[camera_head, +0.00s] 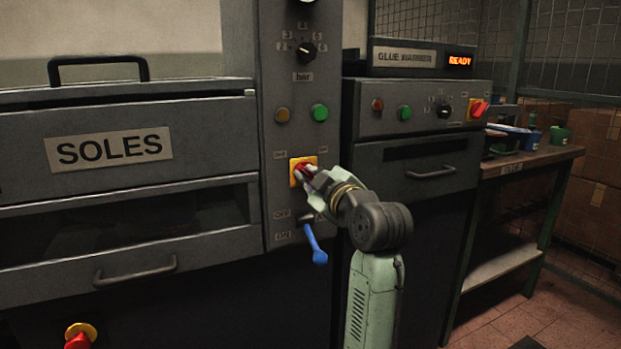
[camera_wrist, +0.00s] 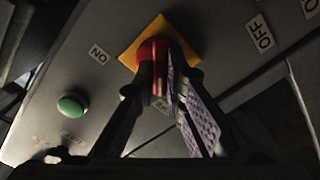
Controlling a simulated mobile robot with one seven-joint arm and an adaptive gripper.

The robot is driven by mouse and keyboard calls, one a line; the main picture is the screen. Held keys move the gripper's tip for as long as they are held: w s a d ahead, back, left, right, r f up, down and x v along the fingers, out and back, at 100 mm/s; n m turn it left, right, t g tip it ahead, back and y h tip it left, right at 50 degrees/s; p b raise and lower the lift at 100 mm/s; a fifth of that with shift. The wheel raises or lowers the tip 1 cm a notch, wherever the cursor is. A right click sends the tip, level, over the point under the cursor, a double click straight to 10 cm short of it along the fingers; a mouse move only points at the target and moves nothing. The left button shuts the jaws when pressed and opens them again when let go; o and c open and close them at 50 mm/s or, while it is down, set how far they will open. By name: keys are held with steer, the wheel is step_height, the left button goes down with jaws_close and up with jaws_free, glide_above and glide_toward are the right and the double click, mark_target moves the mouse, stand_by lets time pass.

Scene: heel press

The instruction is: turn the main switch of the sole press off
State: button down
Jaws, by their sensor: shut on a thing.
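The main switch of the sole press is a red rotary knob (camera_wrist: 151,58) on a yellow square plate (camera_head: 294,179), set in the press's grey control column. My gripper (camera_head: 306,173) reaches it from the right. In the wrist view my gripper (camera_wrist: 165,90) has its fingers closed on the two sides of the red knob. The wrist camera is rolled, so the plate looks tilted there. I cannot tell the knob's exact angle.
Below the switch a blue-handled lever (camera_head: 313,243) hangs beside OFF and ON labels. Above are an amber button (camera_head: 282,115), a green button (camera_head: 320,112) and a black dial (camera_head: 306,51). A glue warmer (camera_head: 408,57) showing READY stands right. A red emergency button (camera_head: 79,340) is low left.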

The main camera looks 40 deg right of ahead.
steer(key=c, duration=1.7)
jaws_free()
steer(key=shift+o, duration=0.2)
steer(key=shift+s, duration=0.15)
steer(key=v, duration=1.1)
steer(key=shift+s+a, duration=0.2)
steer(key=shift+s, duration=0.15)
